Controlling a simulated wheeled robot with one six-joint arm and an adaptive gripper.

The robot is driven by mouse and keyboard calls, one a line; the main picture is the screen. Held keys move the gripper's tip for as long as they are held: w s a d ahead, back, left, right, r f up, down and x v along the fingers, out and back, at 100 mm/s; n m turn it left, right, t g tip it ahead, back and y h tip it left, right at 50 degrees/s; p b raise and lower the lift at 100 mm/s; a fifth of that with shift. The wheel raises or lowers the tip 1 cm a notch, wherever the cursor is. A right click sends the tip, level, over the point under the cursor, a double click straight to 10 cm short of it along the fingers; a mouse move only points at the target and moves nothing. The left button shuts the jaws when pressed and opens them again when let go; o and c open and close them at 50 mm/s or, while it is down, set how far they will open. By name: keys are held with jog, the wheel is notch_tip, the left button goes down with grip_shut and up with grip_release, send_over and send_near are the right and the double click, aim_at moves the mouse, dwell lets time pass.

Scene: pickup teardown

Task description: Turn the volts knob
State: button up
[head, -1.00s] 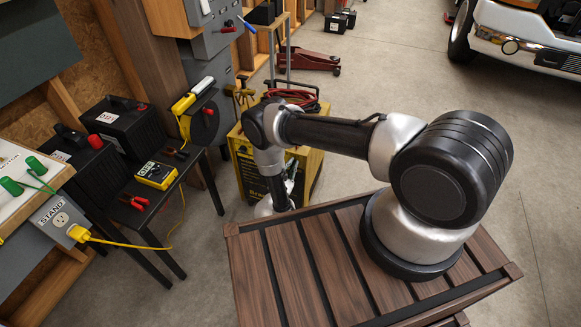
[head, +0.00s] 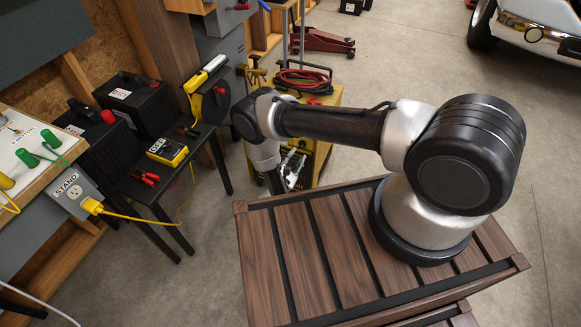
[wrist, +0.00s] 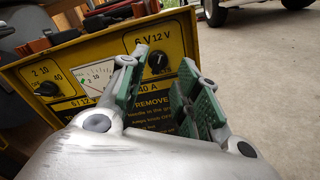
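The yellow charger (head: 325,97) stands on the floor past the wooden slatted surface, partly hidden behind my arm. The wrist view shows its yellow front panel (wrist: 110,75) close up. The black volts knob (wrist: 158,62), marked 6 V and 12 V, is at the panel's upper right and shows in the gap between my fingertips. My gripper (wrist: 163,76) is open, with green-padded fingers pointing at the panel. I cannot tell whether either finger touches the knob. In the head view my gripper (head: 286,172) is small and partly hidden by my arm.
A second black knob (wrist: 47,89) and a white meter (wrist: 95,80) are left of the volts knob. Red cables (head: 303,80) lie on the charger's top. A black bench (head: 165,180) with a yellow multimeter (head: 167,152) stands left. Open concrete floor lies right.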

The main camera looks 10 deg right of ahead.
jog(key=v, duration=0.6)
dwell(0.4)
